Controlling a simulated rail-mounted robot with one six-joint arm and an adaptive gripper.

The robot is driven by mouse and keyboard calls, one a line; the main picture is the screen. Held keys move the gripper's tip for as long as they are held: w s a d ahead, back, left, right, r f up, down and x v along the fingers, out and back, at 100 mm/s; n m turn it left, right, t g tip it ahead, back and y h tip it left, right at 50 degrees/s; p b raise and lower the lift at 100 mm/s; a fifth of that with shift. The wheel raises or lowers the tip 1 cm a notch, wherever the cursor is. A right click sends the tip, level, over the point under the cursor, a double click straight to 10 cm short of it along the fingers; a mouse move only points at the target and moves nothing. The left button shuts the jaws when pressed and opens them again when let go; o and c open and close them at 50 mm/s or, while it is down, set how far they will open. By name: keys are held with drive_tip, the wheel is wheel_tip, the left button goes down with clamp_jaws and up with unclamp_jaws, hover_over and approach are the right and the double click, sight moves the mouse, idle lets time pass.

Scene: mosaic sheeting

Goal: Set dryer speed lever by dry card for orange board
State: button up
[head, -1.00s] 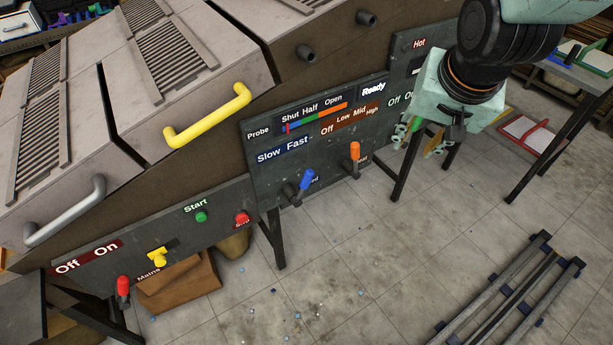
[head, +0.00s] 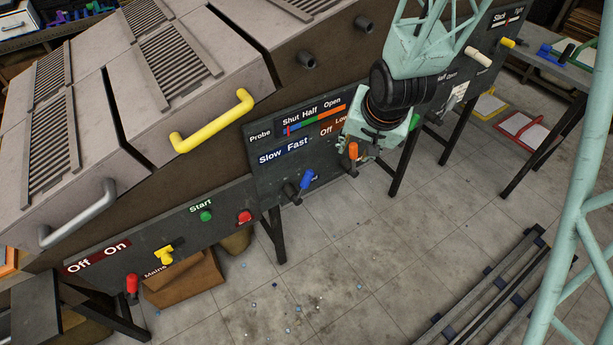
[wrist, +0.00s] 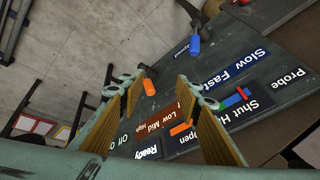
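The blue-handled lever (head: 306,179) is on the dark control panel, below the "Slow Fast" label (head: 285,150). Its handle leans up and to the right in the head view. It also shows at the top of the wrist view (wrist: 194,42). An orange-handled lever (head: 353,150) sits to its right, below the "Off Low" label; in the wrist view it (wrist: 149,86) shows between my fingers. My gripper (wrist: 158,84) is open and empty, over the panel near the orange lever and right of the blue one. I cannot make out a dry card or an orange board.
A yellow handle (head: 213,122) juts from the dryer cover. Yellow-framed and red-framed trays (head: 525,128) are at the right.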

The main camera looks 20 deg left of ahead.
drive_tip(key=y+p, duration=0.1)
drive_tip(key=p, duration=0.3)
approach(309, 176)
drive_tip(key=r, duration=0.1)
drive_tip(key=shift+s+d+b, duration=0.2)
drive_tip(key=shift+d+b, duration=0.05)
drive_tip(key=shift+b, duration=0.05)
drive_tip(key=shift+x, duration=6.8)
drive_tip(key=shift+s+a, duration=0.1)
drive_tip(key=shift+a, duration=0.05)
drive_tip(key=shift+c, duration=0.4)
clamp_jaws()
